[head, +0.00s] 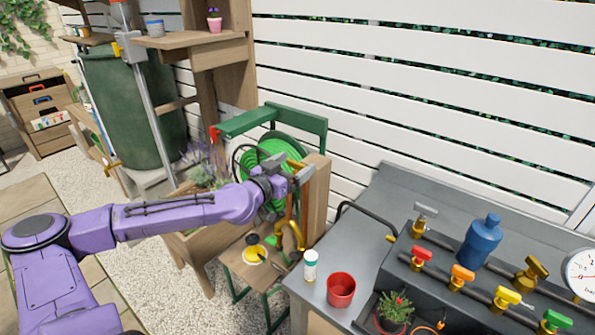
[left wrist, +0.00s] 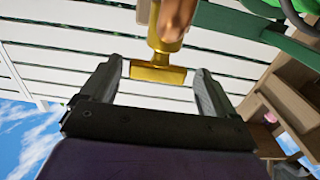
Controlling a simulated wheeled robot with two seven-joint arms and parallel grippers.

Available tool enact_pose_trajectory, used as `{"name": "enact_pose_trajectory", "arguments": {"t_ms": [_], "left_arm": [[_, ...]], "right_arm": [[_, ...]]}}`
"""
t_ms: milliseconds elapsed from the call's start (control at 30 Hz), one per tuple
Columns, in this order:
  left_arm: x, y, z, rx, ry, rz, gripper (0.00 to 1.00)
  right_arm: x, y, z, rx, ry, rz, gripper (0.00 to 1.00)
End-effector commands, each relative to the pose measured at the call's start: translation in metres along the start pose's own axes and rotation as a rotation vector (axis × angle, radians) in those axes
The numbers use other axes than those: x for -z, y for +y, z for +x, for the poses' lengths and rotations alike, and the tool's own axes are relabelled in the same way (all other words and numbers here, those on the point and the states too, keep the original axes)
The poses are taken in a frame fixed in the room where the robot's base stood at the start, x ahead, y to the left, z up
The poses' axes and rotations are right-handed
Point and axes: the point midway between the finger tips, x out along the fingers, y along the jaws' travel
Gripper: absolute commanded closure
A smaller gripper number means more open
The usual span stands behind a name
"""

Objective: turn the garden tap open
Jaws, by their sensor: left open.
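The garden tap shows a brass T-shaped handle (left wrist: 158,76) at the end of a copper-coloured part (left wrist: 178,20) in the left wrist view. In the head view its brass lower part (head: 291,237) shows beside a wooden post (head: 318,195), and my gripper partly hides the upper part. My left gripper (head: 290,170) is at the top of the post. It is open, and in the left wrist view (left wrist: 158,72) the handle's crossbar lies between the fingertips, with a gap on each side. My right gripper is not in view.
A green hose reel (head: 273,150) stands just behind the post. A small wooden stand (head: 248,268) holds a yellow-topped item below my arm. A grey bench (head: 375,200) at right carries a red cup (head: 341,290), a blue bottle (head: 480,240) and several coloured valves.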

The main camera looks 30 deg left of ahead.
Motion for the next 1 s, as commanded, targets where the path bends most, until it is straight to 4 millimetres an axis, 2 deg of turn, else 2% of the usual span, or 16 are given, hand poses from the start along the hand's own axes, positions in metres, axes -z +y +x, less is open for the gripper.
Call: {"name": "enact_pose_trajectory", "arguments": {"t_ms": [33,200,467,633,1000], "left_arm": [[-0.004,0.001,0.005,-0.002,-0.001,0.005,0.11],[0.000,0.003,0.016,-0.004,0.001,0.001,0.11],[0.001,0.003,0.017,-0.005,0.002,-0.003,0.11],[0.001,0.003,0.017,-0.004,0.002,-0.003,0.62],[0.003,0.003,0.017,0.039,0.002,0.000,0.62]], "right_arm": [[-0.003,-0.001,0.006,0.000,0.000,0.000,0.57],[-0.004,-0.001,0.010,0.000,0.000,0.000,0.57],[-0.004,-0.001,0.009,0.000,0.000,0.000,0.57],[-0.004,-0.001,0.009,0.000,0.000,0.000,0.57],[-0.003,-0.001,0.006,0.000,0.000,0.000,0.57]]}}
